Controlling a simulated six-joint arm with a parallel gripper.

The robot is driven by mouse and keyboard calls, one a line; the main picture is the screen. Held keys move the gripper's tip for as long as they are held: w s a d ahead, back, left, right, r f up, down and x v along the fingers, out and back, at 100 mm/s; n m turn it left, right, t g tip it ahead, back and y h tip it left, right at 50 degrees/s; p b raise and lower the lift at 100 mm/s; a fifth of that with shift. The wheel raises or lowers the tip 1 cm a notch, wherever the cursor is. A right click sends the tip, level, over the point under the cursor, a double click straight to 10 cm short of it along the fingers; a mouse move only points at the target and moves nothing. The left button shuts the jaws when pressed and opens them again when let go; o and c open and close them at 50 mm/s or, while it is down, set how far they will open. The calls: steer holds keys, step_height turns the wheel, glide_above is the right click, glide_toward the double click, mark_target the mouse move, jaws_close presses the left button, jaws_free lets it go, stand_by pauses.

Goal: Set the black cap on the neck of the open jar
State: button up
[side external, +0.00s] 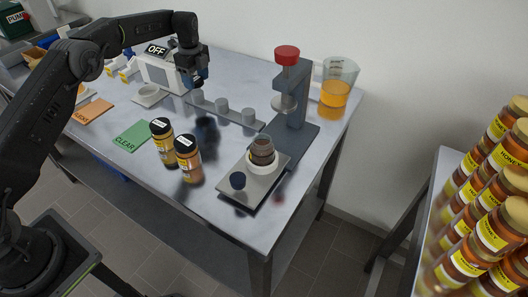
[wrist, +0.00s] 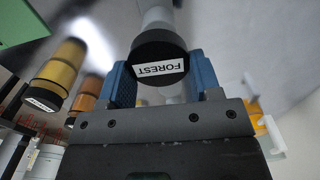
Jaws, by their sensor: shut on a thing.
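My gripper (side external: 196,82) is over the far side of the table, just above the leftmost grey peg (side external: 197,97) of a row. In the wrist view its blue fingers (wrist: 160,85) are shut on a black cap (wrist: 158,48) with a white FOREST label. A pale grey cylinder shows behind the cap; I cannot tell if they touch. The open jar (side external: 262,150), dark brown inside, stands upright in a white ring on a pale plate (side external: 254,190) to the right. My gripper is well apart from the jar.
Two black-capped jars (side external: 161,142) (side external: 188,158) stand left of the plate, and a small dark knob (side external: 238,180) is at its front left. A red-topped press (side external: 287,75) and a beaker of orange liquid (side external: 335,92) stand behind. A green CLEAR card (side external: 132,137) lies left.

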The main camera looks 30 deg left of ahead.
steer(key=shift+r, duration=0.25)
steer(key=s+d+r+n, duration=0.15)
steer(key=d+r, duration=0.25)
steer(key=d, duration=0.9)
step_height(320, 180, up, 5)
steer(key=n, duration=0.2)
glide_above(265, 140)
steer(key=shift+a+f+m, duration=0.15)
steer(key=shift+a+m, duration=0.05)
steer(key=shift+m, duration=0.05)
steer(key=shift+s+d+f, duration=0.1)
steer(key=shift+d, duration=0.2)
steer(key=shift+f, duration=2.95)
steer(key=shift+f, duration=0.5)
steer(key=o, duration=0.8)
